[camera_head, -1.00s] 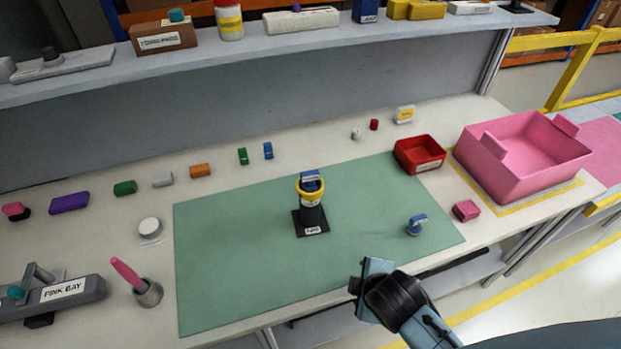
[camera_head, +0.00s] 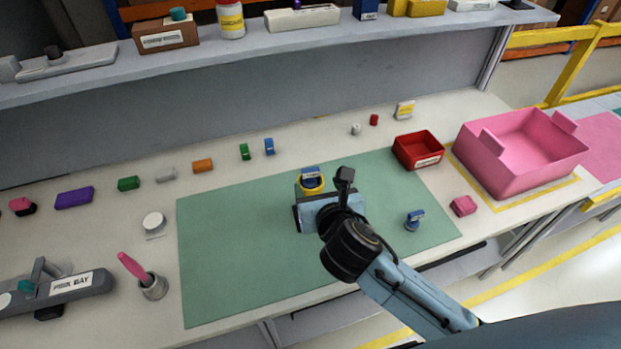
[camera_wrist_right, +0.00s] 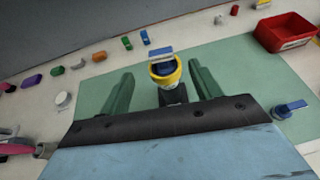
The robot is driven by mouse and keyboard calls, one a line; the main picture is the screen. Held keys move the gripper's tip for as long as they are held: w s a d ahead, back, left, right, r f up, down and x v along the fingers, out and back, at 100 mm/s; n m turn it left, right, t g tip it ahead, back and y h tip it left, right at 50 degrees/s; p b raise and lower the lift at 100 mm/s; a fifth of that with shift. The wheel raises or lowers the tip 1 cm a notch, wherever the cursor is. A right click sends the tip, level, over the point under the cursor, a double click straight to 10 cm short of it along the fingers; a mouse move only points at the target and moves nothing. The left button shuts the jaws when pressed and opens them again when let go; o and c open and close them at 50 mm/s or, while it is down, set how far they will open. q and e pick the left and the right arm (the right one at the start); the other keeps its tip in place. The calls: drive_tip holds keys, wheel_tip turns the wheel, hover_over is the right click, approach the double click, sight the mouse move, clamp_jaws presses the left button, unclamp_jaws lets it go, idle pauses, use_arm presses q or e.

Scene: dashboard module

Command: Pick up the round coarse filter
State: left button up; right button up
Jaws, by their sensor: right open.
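A yellow-rimmed cup (camera_head: 311,184) with a blue handled part (camera_head: 310,173) in its top stands on the green mat (camera_head: 230,265); I cannot tell whether the blue part is the round coarse filter. The cup's lower part and black base are hidden behind my right gripper (camera_head: 312,205) in the head view. In the right wrist view, my right gripper (camera_wrist_right: 160,70) is open, its two green fingers apart, with the yellow rim (camera_wrist_right: 165,77) and blue part (camera_wrist_right: 162,60) between and beyond them. A second blue handled part (camera_head: 414,219) lies on the mat's right side. My left gripper is not in view.
A red bin (camera_head: 418,150) and a large pink bin (camera_head: 522,155) stand at the right, with a pink block (camera_head: 463,205) nearby. Several small coloured blocks line the back. A white round piece (camera_head: 153,221) and a pink-handled tool (camera_head: 135,268) stand left of the mat.

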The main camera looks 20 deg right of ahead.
sight(311, 174)
drive_tip(key=x, duration=0.9)
drive_tip(key=shift+w+f+b, duration=0.15)
drive_tip(key=shift+f+b, duration=0.15)
drive_tip(key=shift+f, duration=0.05)
drive_tip(key=c, duration=1)
